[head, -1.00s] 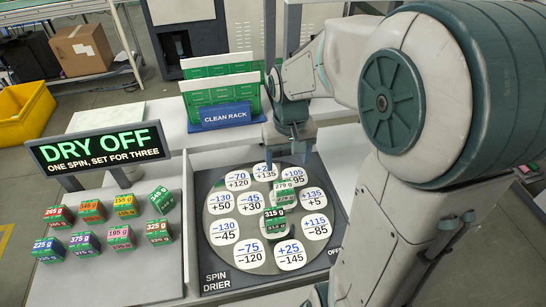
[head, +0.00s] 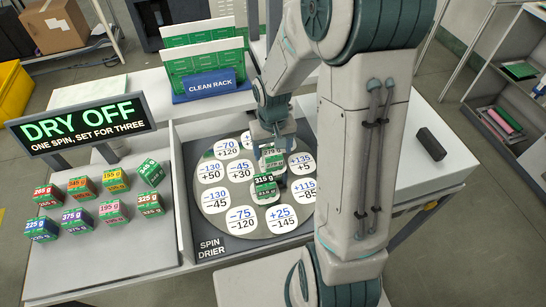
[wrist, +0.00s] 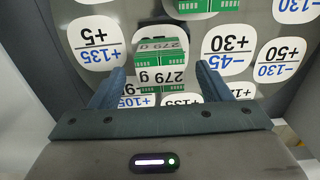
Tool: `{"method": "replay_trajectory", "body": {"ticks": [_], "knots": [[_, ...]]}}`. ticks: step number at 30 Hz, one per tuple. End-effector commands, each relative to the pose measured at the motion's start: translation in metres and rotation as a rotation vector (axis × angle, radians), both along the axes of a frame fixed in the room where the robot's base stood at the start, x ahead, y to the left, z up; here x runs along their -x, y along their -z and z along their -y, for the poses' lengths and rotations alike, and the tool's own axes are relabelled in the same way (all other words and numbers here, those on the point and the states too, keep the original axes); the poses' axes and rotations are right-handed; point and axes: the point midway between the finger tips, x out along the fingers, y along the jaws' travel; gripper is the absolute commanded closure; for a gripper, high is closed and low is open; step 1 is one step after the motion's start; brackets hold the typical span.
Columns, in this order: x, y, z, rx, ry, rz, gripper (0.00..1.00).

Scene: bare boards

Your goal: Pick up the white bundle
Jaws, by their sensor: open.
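The white bundle (head: 272,158), a green-and-white block with a pale "279 g" label, sits on the round plate of the spin drier (head: 213,250). In the wrist view the same bundle (wrist: 160,62) lies ahead of and between my fingers, with space on both sides. My gripper (head: 272,140) is open above it, fingers pointing down; in the wrist view both fingers (wrist: 160,80) show. Part of the bundle is hidden by the gripper in the head view. A green-labelled "315 g" bundle (head: 264,186) stands just nearer the viewer.
The plate carries several white number discs. Several coloured weight-marked blocks (head: 95,205) stand on the left board under the DRY OFF sign (head: 85,127). The clean rack (head: 208,70) is behind the drier. A dark bar (head: 431,144) lies on the right counter.

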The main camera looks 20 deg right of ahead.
Motion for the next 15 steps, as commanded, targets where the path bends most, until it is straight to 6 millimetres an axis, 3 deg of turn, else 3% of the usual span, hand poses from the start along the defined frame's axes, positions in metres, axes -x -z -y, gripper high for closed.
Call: {"method": "replay_trajectory", "body": {"ticks": [7,15], "knots": [[0.0,0.031,-0.001,-0.001,-0.002,-0.003,0.29],[0.0,0.035,-0.001,0.0,-0.001,0.0,0.29]]}}
